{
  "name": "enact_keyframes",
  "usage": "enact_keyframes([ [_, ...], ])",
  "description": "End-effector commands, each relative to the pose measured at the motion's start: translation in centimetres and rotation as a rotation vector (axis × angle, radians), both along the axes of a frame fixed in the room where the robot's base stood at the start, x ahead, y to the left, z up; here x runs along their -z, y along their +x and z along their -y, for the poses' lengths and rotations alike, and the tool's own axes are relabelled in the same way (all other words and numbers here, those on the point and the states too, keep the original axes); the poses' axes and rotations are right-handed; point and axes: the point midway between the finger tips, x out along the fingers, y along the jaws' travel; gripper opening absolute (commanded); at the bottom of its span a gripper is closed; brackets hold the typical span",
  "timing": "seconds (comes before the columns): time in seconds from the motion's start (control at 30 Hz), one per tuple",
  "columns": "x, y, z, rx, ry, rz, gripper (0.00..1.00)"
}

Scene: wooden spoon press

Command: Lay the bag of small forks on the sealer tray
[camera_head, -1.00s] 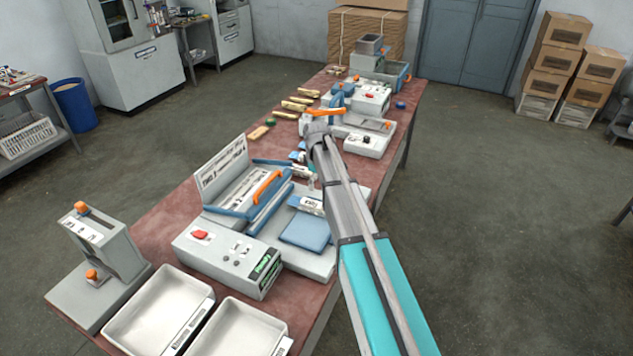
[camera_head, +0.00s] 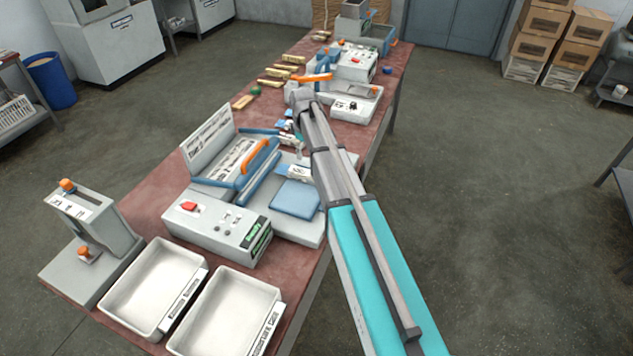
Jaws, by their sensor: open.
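The sealer is a grey machine (camera_head: 215,226) with a red button and a raised lid with an orange handle. A flat blue pad (camera_head: 297,197), which looks like its tray, lies at its right and appears bare. My gripper (camera_head: 292,137) is small and partly hidden by my arm, over the table just behind the sealer. It is open, and I cannot make out anything held in it. Small blue and white items lie close around it. I cannot tell which item is the bag of small forks; several tan bundles (camera_head: 280,73) lie farther back along the table's left edge.
Two white trays (camera_head: 118,311) stand at the table's near end beside a grey press (camera_head: 92,230). More machines (camera_head: 352,105) stand at the far end. The reddish table (camera_head: 150,200) has a bare strip at its left edge. Open floor lies to the right.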

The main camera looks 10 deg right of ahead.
Motion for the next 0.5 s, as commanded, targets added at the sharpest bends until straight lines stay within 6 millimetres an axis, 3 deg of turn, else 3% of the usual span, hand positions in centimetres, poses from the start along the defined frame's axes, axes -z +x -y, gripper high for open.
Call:
enact_keyframes([
  [0.17,0.0,-5.6,0.0,0.143,0.000,-0.001,1.00],
  [0.5,0.0,-20.5,0.0,0.611,0.000,-0.001,1.00],
])
